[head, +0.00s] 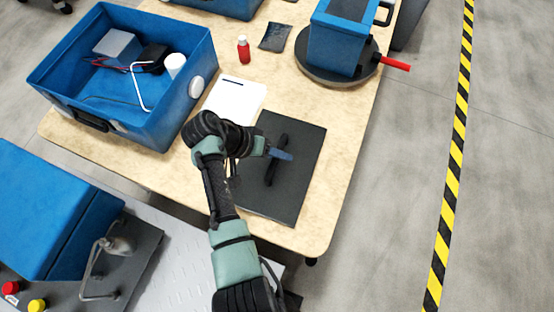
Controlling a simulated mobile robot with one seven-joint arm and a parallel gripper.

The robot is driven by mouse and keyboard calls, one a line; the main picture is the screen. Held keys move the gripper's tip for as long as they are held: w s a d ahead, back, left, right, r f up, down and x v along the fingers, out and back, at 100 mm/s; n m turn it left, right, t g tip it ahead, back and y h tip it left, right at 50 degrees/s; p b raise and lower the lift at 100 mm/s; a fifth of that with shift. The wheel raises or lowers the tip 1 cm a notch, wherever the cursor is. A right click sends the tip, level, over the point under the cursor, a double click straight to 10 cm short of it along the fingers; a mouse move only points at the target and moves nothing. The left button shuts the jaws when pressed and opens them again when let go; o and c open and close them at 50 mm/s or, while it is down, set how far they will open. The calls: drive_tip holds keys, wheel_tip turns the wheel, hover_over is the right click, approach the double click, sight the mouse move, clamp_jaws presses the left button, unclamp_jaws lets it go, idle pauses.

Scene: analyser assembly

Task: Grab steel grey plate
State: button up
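A flat, dark grey rectangular plate (299,191) lies on the wooden table, near its front right corner. My arm reaches over it from the lower left. My gripper (282,154) is above the middle of the plate and hides part of it. A dark bar crosses the plate there, with a short blue-grey piece pointing right. Whether the fingers are apart or together is too small to tell, and so is any contact with the plate.
A blue open bin (128,119) with loose parts stands at the left of the table (331,212). A white flat item (242,92) lies behind the plate. A red bottle (243,49) and a blue box (339,43) on a round base stand farther back.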

clamp_jaws()
idle(1.3)
drive_tip(key=shift+w+r, duration=0.15)
drive_tip(key=shift+w, duration=0.05)
